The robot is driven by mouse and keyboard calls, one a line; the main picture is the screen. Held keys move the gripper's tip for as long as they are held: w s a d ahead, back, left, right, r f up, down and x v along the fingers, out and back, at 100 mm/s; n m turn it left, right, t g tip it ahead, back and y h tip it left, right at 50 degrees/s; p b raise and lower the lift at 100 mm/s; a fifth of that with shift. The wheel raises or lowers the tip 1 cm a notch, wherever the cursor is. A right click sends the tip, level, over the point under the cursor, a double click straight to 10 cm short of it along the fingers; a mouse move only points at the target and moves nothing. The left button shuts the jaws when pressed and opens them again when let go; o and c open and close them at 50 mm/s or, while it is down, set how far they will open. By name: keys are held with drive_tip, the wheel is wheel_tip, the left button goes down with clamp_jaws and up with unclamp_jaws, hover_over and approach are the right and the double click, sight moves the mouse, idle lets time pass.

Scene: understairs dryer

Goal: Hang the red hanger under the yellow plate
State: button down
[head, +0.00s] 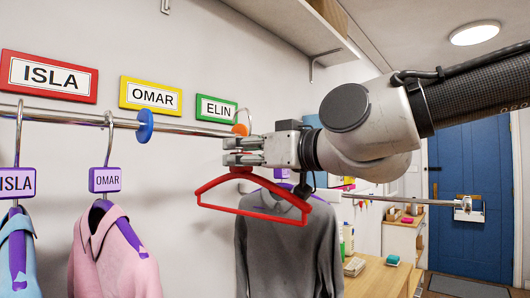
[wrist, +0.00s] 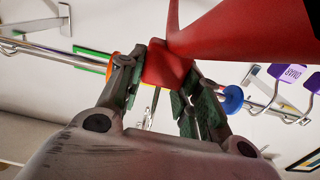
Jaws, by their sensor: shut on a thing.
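My gripper (head: 232,151) is shut on the red hanger (head: 252,212) near its top and holds it in front of the rail (head: 65,116). The hanger is bare, with its bar tilted down to the right. The yellow plate (head: 151,95) reads OMAR and is on the wall above the rail, left of my gripper. Below its left edge hangs a pink shirt (head: 113,255) with a purple OMAR tag (head: 105,180).
A blue disc (head: 145,126) and an orange disc (head: 240,129) sit on the rail, with bare rail between them. A red ISLA plate (head: 48,77) and green ELIN plate (head: 216,109) flank the yellow one. A grey shirt (head: 290,250) hangs behind the red hanger. A shelf (head: 290,25) is above.

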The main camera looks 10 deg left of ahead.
sight(219, 178)
drive_tip(key=x, duration=0.5)
drive_tip(key=f+x, duration=0.1)
drive_tip(key=x, duration=0.1)
drive_tip(key=shift+w+a, duration=0.2)
drive_tip(key=shift+a, duration=0.1)
drive_tip(key=shift+d+f, duration=0.1)
drive_tip(key=shift+f, duration=0.55)
drive_tip(key=c, duration=0.9)
unclamp_jaws()
drive_tip(key=shift+s, duration=0.1)
